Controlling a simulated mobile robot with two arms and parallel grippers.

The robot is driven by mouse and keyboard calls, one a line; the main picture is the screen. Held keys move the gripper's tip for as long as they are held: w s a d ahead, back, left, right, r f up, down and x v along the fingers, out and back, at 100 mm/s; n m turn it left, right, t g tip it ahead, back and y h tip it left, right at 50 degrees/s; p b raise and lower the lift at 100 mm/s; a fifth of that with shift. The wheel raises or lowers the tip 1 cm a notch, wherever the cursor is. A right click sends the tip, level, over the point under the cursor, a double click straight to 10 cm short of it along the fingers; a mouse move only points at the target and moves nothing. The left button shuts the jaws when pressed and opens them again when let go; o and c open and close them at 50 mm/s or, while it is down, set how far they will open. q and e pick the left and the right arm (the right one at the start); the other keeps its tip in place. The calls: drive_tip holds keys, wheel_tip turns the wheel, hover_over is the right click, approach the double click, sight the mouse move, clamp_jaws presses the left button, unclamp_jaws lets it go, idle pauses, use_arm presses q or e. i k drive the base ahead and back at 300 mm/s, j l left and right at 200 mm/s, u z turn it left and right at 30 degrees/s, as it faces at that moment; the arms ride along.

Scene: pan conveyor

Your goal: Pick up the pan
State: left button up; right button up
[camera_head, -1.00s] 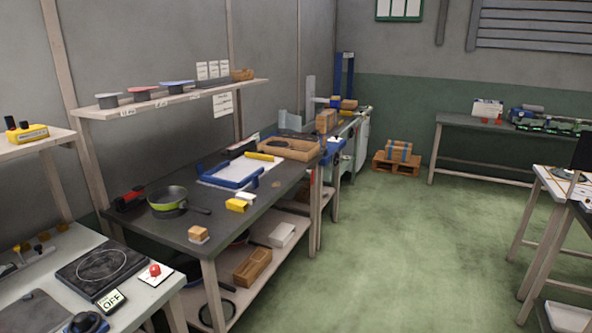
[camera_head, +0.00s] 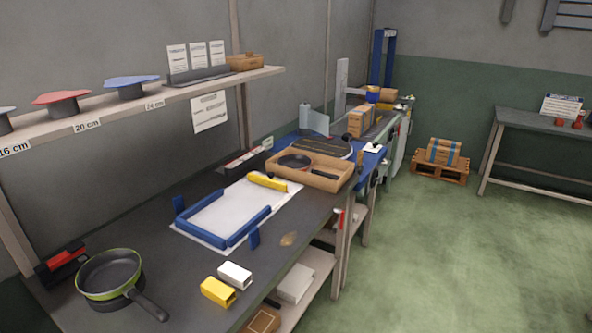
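A frying pan with a green outer wall and dark inside (camera_head: 110,272) sits at the front left of the dark workbench (camera_head: 190,290). It seems to rest on a dark round base. Its black handle points to the lower right. A second, smaller black pan (camera_head: 295,161) lies in a wooden tray (camera_head: 323,183) at the far end of the bench. Neither of my grippers is in view.
A blue frame (camera_head: 187,228) lies on a white sheet mid-bench. Yellow (camera_head: 217,291) and white (camera_head: 235,274) blocks lie right of the green pan. A red and black device (camera_head: 63,262) stands behind it. A shelf (camera_head: 150,107) hangs above.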

sight(301, 162)
drive_tip(key=i+l+u, duration=0.1)
drive_tip(key=i+l, duration=0.15)
drive_tip(key=i, duration=0.2)
drive_tip(key=i+l, duration=0.25)
drive_tip(key=i, duration=0.15)
drive_tip(key=i+u, duration=0.05)
